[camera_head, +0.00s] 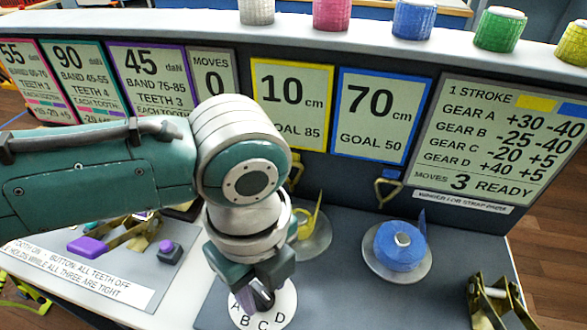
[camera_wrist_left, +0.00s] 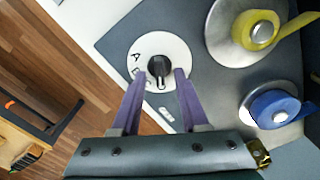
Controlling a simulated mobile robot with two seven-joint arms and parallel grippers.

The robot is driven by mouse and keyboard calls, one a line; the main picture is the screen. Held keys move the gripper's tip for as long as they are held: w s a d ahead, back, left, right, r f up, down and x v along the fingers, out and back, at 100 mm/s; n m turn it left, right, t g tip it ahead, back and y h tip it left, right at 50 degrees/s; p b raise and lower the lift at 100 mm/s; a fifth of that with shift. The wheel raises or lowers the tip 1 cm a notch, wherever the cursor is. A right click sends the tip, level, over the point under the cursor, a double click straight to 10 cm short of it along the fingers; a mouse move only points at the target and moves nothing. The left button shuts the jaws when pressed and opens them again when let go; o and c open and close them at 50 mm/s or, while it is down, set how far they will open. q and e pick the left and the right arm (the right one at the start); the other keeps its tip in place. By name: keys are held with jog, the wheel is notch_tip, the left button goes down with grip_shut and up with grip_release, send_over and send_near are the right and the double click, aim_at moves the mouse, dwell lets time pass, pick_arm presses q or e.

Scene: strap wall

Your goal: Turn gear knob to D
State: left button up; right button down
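The gear knob (camera_wrist_left: 159,68) is a small dark knob on a white round dial (camera_wrist_left: 176,50) lettered A, B, C and D. In the head view the dial (camera_head: 246,321) lies on the grey panel, partly hidden under my left gripper (camera_head: 262,296). In the left wrist view my left gripper (camera_wrist_left: 161,75) is open, its purple fingertips on either side of the knob. I cannot tell whether they touch it. Which letter the knob points at is not clear. The gear sign (camera_head: 492,135) reads "MOVES 3 READY". My right gripper is not in view.
A yellow spool (camera_wrist_left: 262,30) and a blue spool (camera_head: 400,247) stand beside the dial. A brass buckle (camera_head: 495,297) is at the front right. Display signs line the wall behind.

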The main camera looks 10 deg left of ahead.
aim_at(263, 293)
pick_arm(q)
notch_tip(263, 293, up, 10)
jog(key=p, duration=0.2)
dwell(0.3)
